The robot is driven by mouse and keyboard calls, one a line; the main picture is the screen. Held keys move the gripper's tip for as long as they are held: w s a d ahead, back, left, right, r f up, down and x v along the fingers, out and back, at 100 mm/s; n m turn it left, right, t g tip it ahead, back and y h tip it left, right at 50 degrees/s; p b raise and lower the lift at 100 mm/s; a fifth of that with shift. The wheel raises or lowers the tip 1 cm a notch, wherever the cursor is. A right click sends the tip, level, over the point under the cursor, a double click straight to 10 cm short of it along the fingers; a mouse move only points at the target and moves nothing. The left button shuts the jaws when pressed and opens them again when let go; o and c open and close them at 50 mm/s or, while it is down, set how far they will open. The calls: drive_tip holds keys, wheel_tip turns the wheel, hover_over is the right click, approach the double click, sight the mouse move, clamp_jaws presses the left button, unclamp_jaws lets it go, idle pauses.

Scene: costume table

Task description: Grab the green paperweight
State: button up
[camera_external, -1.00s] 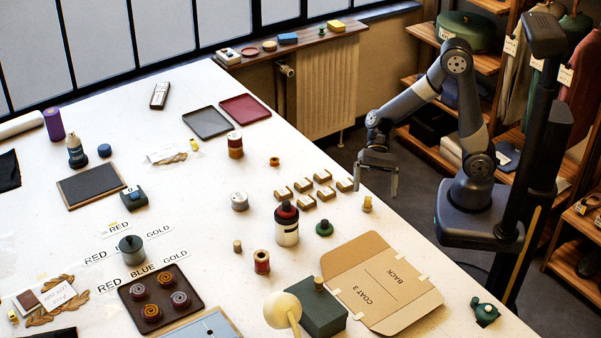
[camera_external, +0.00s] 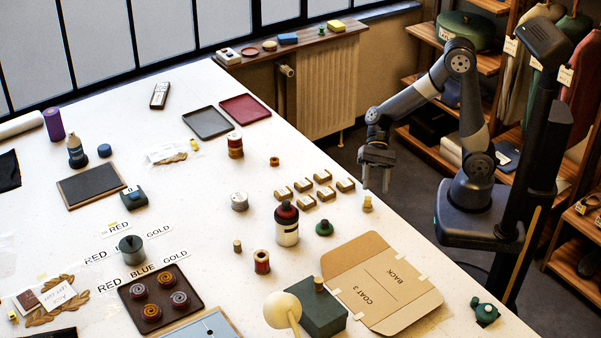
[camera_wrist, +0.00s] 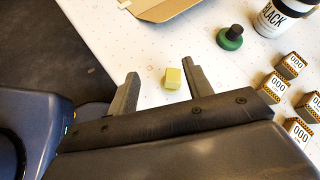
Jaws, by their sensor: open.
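A round green paperweight with a dark knob (camera_external: 324,228) stands on the white table, just right of the dark bottle with the white label. In the wrist view the green paperweight (camera_wrist: 231,38) is at the upper right, beyond the fingers and beside the bottle marked BLACK. My gripper (camera_external: 376,188) is open and empty, above the table's right edge, up and to the right of the paperweight. In the wrist view my gripper (camera_wrist: 160,78) has its fingers apart, with a small yellow block (camera_wrist: 172,78) showing between them, not held.
The bottle (camera_external: 286,224) stands close to the paperweight. Several small labelled boxes (camera_external: 323,176) lie behind it. A flat cardboard folder (camera_external: 380,282) and a dark green box (camera_external: 318,308) lie in front. A small green knob-like thing (camera_external: 321,31) is on the windowsill.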

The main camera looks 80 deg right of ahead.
drive_tip(key=w+a+r+m+t+y+b, duration=0.1)
drive_tip(key=w+a+r+m+t+b, duration=0.2)
drive_tip(key=w+a+m+t+b, duration=0.5)
drive_tip(key=m+g+p, duration=0.1)
drive_tip(key=g+p, duration=0.1)
approach(322, 230)
drive_tip(key=shift+s+d+r, duration=0.15)
drive_tip(key=shift+d+r, duration=0.2)
drive_tip(key=shift+r, duration=0.45)
drive_tip(key=shift+a+f, duration=0.1)
drive_tip(key=shift+f, duration=0.2)
drive_tip(key=x, duration=0.4)
drive_tip(key=shift+a+f, duration=0.15)
drive_tip(key=shift+a, duration=0.2)
drive_tip(key=shift+w+p+x, duration=0.1)
drive_tip(key=shift+p+x, duration=0.25)
drive_tip(key=shift+x, duration=1.15)
drive_tip(key=shift+w+p+x, duration=0.15)
drive_tip(key=shift+p+x, duration=0.15)
drive_tip(key=shift+x, duration=1.25)
drive_tip(key=shift+d, duration=0.1)
clamp_jaws()
